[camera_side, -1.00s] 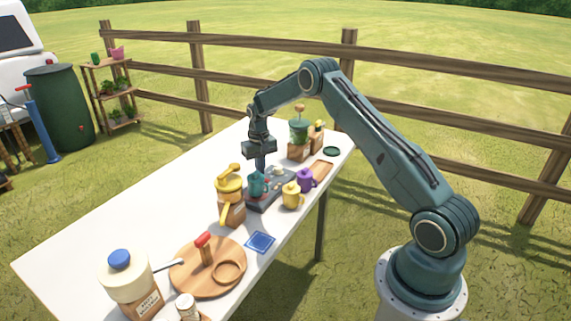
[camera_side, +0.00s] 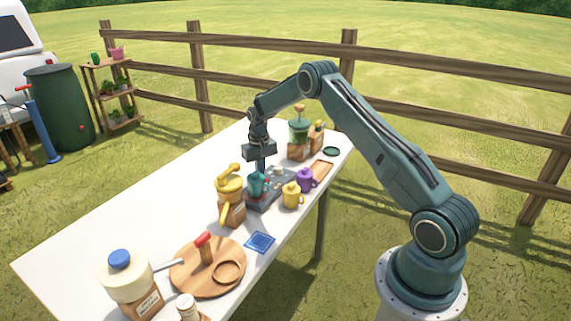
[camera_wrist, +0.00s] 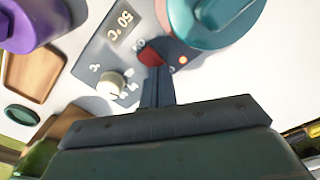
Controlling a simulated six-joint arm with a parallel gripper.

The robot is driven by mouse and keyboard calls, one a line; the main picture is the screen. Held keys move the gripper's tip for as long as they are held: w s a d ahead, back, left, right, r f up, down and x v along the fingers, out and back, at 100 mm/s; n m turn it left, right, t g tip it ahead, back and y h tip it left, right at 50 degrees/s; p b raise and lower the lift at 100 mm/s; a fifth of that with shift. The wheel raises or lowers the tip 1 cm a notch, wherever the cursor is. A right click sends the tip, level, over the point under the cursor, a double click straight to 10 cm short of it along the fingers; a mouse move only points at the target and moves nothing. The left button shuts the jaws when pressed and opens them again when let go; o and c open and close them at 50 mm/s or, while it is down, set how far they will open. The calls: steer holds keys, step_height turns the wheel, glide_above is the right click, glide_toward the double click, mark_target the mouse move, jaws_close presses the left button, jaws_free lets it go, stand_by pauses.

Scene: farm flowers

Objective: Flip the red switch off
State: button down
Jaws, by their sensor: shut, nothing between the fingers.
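The red switch (camera_wrist: 151,56) sits on the grey control panel (camera_wrist: 92,57) in the wrist view, between the white knob and the teal vessel. My gripper (camera_wrist: 156,72) is shut and empty, with its fingertips right at the near edge of the red switch; I cannot tell whether they touch it. A small orange light (camera_wrist: 183,60) glows beside the switch. In the side view my gripper (camera_side: 261,165) points down over the back part of the grey device (camera_side: 270,194), and the switch is too small to make out there.
A teal vessel (camera_side: 257,184) stands on the device. The table's left part (camera_side: 120,215) is clear.

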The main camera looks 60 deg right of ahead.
steer(key=shift+s+f, duration=0.1)
steer(key=shift+f, duration=0.15)
steer(key=shift+r, duration=3.55)
